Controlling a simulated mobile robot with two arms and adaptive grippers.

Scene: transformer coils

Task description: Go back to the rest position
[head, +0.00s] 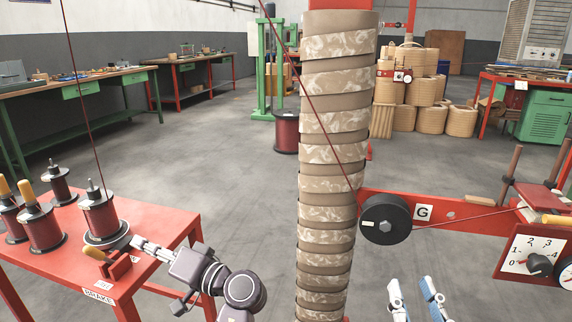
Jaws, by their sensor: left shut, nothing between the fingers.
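My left gripper (140,242) is shut and empty. I cannot tell whether the fingertips touch anything there. My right gripper (415,290) is at the bottom edge, right of the tall wrapped coil (334,130). Its two fingers point up with a gap between them, and nothing shows in the gap.
A red arm with a black roller (386,219) marked G and a dial box (537,255) stands close above and right of my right gripper. Wire runs from the spool upward, and another strand crosses the coil to the roller. Grey floor (230,150) is clear behind.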

